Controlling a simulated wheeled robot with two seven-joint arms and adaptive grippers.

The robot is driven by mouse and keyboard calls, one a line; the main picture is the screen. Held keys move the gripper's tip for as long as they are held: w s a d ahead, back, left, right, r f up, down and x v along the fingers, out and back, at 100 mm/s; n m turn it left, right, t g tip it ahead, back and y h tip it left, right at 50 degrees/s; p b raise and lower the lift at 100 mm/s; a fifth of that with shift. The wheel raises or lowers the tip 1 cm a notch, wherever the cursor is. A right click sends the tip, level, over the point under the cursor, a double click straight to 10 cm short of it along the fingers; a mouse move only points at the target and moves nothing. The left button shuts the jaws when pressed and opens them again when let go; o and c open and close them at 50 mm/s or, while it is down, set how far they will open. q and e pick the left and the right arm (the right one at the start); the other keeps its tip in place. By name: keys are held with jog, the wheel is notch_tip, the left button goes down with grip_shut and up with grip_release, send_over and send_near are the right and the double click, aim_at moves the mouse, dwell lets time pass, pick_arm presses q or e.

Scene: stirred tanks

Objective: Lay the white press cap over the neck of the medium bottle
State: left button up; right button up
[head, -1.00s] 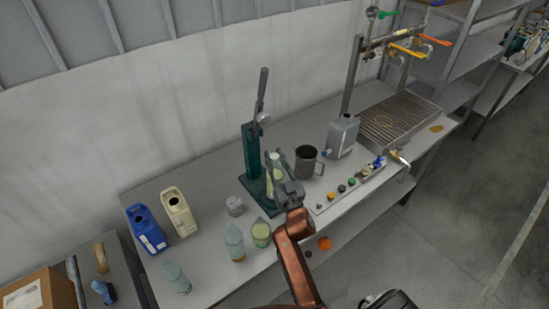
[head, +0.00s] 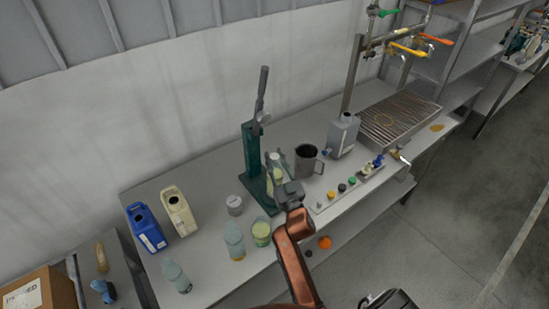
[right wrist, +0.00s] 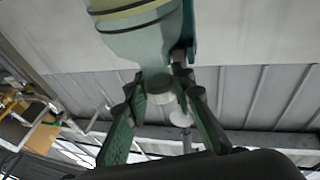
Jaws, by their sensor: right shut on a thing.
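The medium bottle (head: 277,174), pale and translucent with yellowish contents or band, stands at the green lever press. My right gripper (head: 290,194) is in front of it, its fingertips hidden in the head view. In the right wrist view, which is turned upside down, the bottle (right wrist: 140,40) hangs from the top with its neck pointing down. My right gripper's green fingers (right wrist: 160,95) close on a small whitish piece, apparently the white press cap (right wrist: 160,84), at the neck's mouth. I cannot tell whether it is seated. My left gripper is not in view.
The press (head: 252,160) rises directly behind the bottle. A dark metal mug (head: 307,163) and a row of coloured knobs lie to the right.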

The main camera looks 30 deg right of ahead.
aim_at(274, 156)
jog(key=shift+f+b, duration=0.55)
jog(key=shift+f, duration=0.35)
jog(key=o, duration=0.8)
jog(key=shift+r, duration=0.1)
jog(key=shift+c, duration=0.2)
notch_tip(274, 156, up, 10)
